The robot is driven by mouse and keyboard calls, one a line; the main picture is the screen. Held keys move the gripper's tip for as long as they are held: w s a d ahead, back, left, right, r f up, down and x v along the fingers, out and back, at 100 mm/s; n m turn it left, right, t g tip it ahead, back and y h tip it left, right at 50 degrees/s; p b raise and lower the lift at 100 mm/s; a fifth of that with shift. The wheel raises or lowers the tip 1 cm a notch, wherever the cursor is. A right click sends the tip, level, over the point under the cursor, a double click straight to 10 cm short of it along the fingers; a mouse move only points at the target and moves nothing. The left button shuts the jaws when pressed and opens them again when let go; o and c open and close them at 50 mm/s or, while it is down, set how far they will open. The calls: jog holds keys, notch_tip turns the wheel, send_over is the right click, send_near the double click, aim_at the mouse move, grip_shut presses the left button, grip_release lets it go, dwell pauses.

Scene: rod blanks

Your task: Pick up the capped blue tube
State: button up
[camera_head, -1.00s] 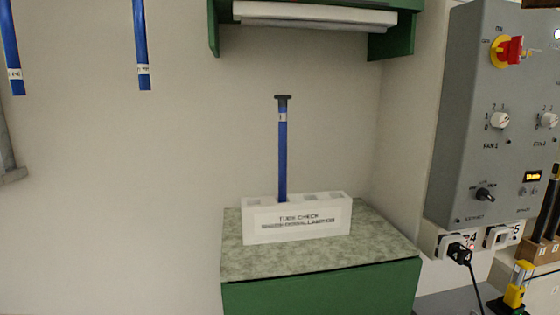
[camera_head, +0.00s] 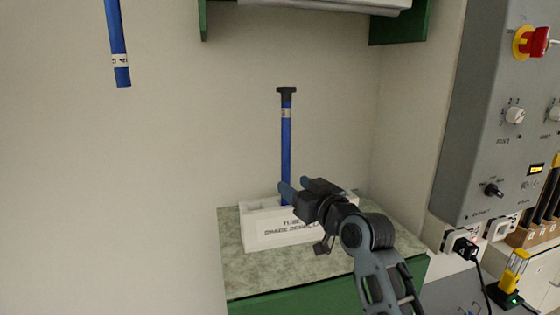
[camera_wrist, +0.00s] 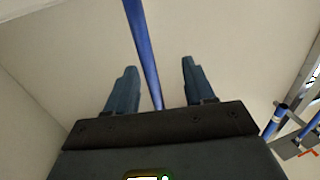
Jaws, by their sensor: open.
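The capped blue tube (camera_head: 286,140) stands upright in a white block holder (camera_head: 257,240), with a black cap on its top and a small label below the cap. My gripper (camera_head: 294,187) is open at the tube's lower part, just above the holder. In the wrist view the tube (camera_wrist: 142,45) runs between the two spread fingers of my gripper (camera_wrist: 157,85), with a gap on each side. The fingers do not look closed on it. My arm hides the right part of the holder.
The holder stands on a speckled counter (camera_head: 240,275) over a green cabinet. A green shelf (camera_head: 400,27) hangs above. A grey control panel (camera_head: 475,130) is at the right. Another blue tube (camera_head: 116,40) hangs at the upper left.

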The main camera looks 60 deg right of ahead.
aim_at(288, 166)
jog(key=shift+w+d+r+p, duration=0.25)
jog(key=shift+w+d+p, duration=0.05)
jog(key=shift+w+d, duration=0.85)
jog(key=shift+w+d+r+p, duration=0.25)
jog(key=shift+w+d, duration=0.65)
jog(key=shift+d, duration=0.45)
jog(key=shift+w+d+r+p, duration=0.2)
jog(key=shift+w+d+p, duration=0.15)
jog(key=shift+w+d, duration=0.8)
jog(key=shift+s+d, duration=0.1)
jog(key=shift+c, duration=0.2)
grip_shut()
jog(key=shift+r, duration=0.2)
